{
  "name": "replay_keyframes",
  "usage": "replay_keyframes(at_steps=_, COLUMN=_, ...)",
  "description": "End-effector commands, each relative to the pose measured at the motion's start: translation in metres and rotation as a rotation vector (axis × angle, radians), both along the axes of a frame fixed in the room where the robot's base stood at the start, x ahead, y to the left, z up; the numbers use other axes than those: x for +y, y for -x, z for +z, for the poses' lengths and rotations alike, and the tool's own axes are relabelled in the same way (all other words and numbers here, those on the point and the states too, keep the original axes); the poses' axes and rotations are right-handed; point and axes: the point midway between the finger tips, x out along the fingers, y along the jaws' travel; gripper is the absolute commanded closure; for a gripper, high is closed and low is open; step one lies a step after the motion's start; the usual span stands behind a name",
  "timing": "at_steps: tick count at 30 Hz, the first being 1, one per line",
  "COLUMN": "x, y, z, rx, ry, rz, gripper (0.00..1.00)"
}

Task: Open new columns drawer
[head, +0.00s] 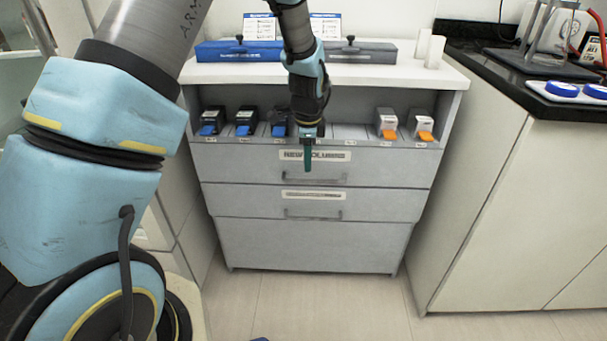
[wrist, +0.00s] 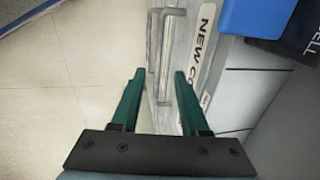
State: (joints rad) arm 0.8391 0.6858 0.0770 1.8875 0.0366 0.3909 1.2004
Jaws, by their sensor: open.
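The new columns drawer (head: 235,166) is the upper grey drawer of the cabinet in the head view, and it is closed. Its label (head: 340,155) is partly hidden behind my gripper and also shows in the wrist view (wrist: 206,38). Its bar handle (head: 335,180) sits below the label; it shows in the wrist view (wrist: 173,50) as well. My gripper (head: 308,168) points down in front of the drawer, open and empty. In the wrist view its green fingers (wrist: 156,77) are apart, with the handles beyond their tips. I see no contact with the handle.
A second closed drawer (head: 240,204) with its own handle (head: 313,215) lies below. A shelf above holds black blue-tipped units (head: 245,121) and white orange-tipped units (head: 387,122). A white side cabinet (head: 500,210) stands at right. The floor (head: 310,300) in front is mostly clear.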

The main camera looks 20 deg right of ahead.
Motion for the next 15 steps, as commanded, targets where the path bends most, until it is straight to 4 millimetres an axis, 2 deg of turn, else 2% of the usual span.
replay_keyframes(at_steps=1, x=0.0, y=-0.001, z=-0.012, rx=0.003, ry=-0.003, rz=0.001, gripper=0.55)
replay_keyframes(at_steps=6, x=-0.002, y=-0.007, z=-0.041, rx=0.001, ry=-0.002, rz=0.002, gripper=0.55)
replay_keyframes(at_steps=12, x=-0.004, y=-0.01, z=-0.062, rx=0.001, ry=-0.001, rz=0.002, gripper=0.55)
replay_keyframes(at_steps=15, x=-0.005, y=-0.011, z=-0.066, rx=0.0, ry=0.0, rz=0.003, gripper=0.55)
